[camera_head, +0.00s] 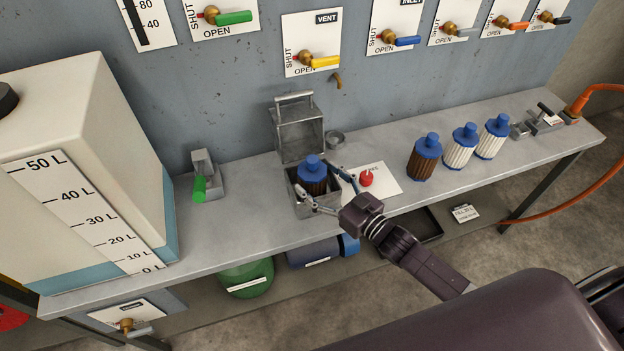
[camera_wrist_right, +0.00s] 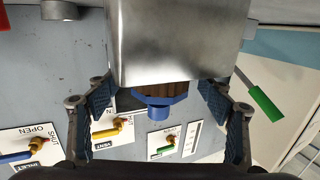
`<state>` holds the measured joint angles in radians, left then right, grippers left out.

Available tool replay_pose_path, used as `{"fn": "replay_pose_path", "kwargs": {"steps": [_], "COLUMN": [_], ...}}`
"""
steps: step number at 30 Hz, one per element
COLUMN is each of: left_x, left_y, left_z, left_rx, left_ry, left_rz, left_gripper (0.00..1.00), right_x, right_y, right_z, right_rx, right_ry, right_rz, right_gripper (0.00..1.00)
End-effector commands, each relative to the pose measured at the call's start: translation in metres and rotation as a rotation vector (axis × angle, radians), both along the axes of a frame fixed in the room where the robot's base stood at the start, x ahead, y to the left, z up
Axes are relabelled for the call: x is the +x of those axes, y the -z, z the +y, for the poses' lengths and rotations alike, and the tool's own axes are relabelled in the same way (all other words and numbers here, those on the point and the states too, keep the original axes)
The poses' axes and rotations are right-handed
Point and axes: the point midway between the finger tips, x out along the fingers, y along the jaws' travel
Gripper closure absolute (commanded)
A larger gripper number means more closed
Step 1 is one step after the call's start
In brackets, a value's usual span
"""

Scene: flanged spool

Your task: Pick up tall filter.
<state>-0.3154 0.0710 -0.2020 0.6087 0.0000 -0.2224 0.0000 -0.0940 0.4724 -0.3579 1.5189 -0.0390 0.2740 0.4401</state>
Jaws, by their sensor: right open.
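A brown pleated filter with blue caps (camera_head: 312,172) stands upright in an open grey metal housing (camera_head: 302,210) on the bench. My right gripper (camera_head: 320,185) is open, with its two fingers on either side of the filter's upper part, near the housing's rim. In the right wrist view the filter's blue cap (camera_wrist_right: 158,105) shows between the spread fingers (camera_wrist_right: 158,97), beside the housing's metal wall (camera_wrist_right: 178,40). I cannot tell whether the fingers touch it. The filter's lower part is hidden in the housing. My left gripper is not in view.
The housing's raised lid (camera_head: 298,130) stands behind it. Another brown filter (camera_head: 424,160) and two white filters (camera_head: 461,150) (camera_head: 492,140) stand farther right. A red knob on a white plate (camera_head: 366,178) lies close right of the housing. A white tank (camera_head: 85,150) fills the left.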

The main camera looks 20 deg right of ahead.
Motion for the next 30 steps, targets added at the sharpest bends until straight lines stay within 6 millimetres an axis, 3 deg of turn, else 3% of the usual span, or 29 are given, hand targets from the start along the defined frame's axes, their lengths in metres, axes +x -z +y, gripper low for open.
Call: {"fn": "replay_pose_path", "kwargs": {"steps": [6,10,14,28,30], "left_x": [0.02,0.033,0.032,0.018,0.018], "left_y": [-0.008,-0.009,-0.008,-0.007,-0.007], "left_z": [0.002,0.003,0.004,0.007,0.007], "left_rx": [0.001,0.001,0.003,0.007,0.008], "left_ry": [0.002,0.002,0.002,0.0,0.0], "left_rz": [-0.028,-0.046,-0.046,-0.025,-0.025], "left_gripper": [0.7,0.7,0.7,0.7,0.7], "right_x": [0.022,0.024,0.023,0.023,0.024], "right_y": [0.0,0.002,0.002,0.002,0.001], "right_z": [0.01,0.012,0.012,0.011,0.011], "right_rx": [0.0,0.0,0.0,-0.001,0.0], "right_ry": [0.0,-0.001,-0.001,-0.001,-0.001], "right_rz": [0.0,0.001,0.001,0.001,-0.002], "right_gripper": [0.26,0.26,0.26,0.77,0.78]}}
